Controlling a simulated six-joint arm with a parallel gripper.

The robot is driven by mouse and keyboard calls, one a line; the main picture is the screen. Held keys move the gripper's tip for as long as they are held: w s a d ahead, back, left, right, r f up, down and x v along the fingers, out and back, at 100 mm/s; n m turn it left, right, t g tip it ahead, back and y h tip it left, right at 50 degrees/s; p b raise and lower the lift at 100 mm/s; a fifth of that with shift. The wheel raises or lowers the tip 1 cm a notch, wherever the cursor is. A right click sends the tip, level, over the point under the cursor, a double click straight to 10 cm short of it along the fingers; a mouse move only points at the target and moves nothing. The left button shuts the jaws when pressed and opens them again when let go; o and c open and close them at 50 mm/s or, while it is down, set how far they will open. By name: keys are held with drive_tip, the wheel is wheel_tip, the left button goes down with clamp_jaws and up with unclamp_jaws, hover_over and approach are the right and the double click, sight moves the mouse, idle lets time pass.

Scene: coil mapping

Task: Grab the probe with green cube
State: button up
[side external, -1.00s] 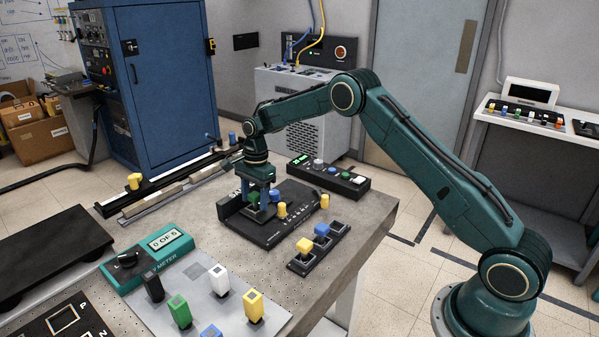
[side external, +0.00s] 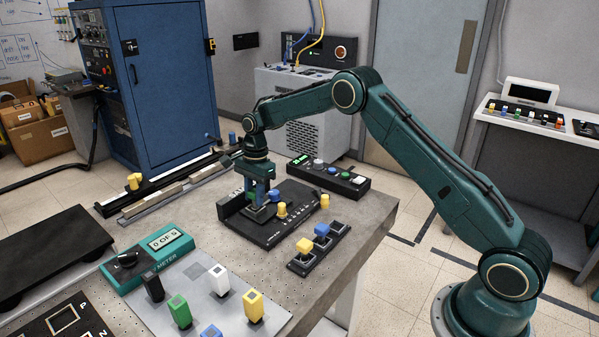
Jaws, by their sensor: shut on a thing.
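My gripper (side external: 260,198) points down over the left part of a black panel (side external: 262,235) on the grey table. It is shut on a small piece with a green part (side external: 251,196). The fingers hide most of this piece, and I cannot tell whether its foot touches the panel. A separate green block (side external: 179,311) stands on the light grey plate at the front.
A black holder (side external: 318,250) with yellow and blue cubes lies right of the panel. A black box with buttons (side external: 328,176) is behind. A teal meter (side external: 150,258) reads "0 OF 5". White, yellow and black blocks stand on the front plate (side external: 215,305). A rail (side external: 165,190) runs behind left.

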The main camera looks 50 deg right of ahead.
sight(254, 191)
wheel_tip(254, 191, up, 9)
drive_tip(key=shift+r, duration=0.1)
idle(0.4)
idle(0.5)
